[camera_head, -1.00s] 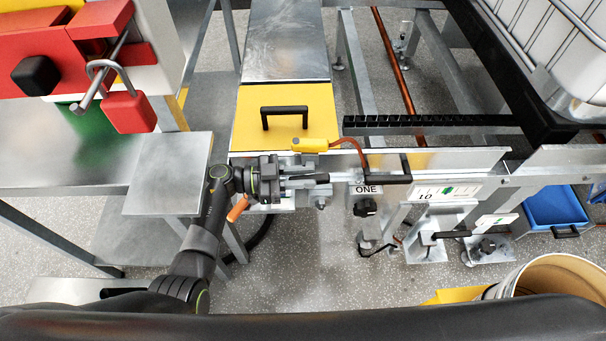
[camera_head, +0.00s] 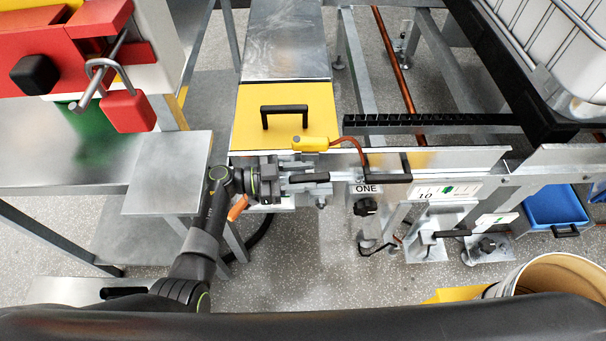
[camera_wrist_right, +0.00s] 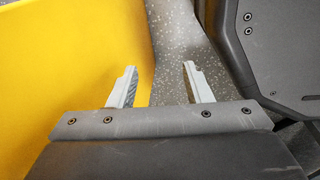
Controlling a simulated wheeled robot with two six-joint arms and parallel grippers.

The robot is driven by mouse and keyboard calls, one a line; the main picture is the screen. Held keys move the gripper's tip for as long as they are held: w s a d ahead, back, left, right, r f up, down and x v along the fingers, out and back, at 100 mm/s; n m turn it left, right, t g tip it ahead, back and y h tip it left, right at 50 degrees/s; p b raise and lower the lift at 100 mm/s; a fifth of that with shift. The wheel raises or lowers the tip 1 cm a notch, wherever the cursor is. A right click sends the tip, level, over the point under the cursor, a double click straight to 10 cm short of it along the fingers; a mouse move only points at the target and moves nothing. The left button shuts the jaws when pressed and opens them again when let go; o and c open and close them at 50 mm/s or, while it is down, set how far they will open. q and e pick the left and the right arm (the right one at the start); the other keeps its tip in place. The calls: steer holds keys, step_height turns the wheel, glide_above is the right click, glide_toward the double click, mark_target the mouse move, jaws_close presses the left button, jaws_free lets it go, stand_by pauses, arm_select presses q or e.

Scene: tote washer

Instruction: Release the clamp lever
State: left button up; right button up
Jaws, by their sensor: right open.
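My left gripper (camera_head: 295,179) reaches in from the left at the front edge of the metal frame, just below the yellow plate. A short black bar (camera_head: 310,177) lies at its fingertips; it may be the clamp lever's grip, but I cannot tell for sure. Whether the fingers are closed on it is too small to tell. An orange handle (camera_head: 238,207) sticks out beside my left wrist, partly hidden by it. My right gripper (camera_wrist_right: 155,88) is open and empty in the right wrist view, above the floor next to a yellow surface (camera_wrist_right: 70,60).
A yellow plate (camera_head: 250,125) with a black handle (camera_head: 285,110) lies behind the gripper. A yellow block (camera_head: 311,144) with an orange cable sits close above it. A black knob (camera_head: 365,207) is to the right. A red lock assembly (camera_head: 90,60) stands at upper left.

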mark_target(303, 177)
arm_select(q)
steer(key=shift+o, duration=0.2)
steer(key=shift+r, duration=0.55)
step_height(303, 177, up, 8)
steer(key=shift+r+p, duration=0.1)
steer(key=shift+p, duration=1.1)
steer(key=shift+r, duration=0.4)
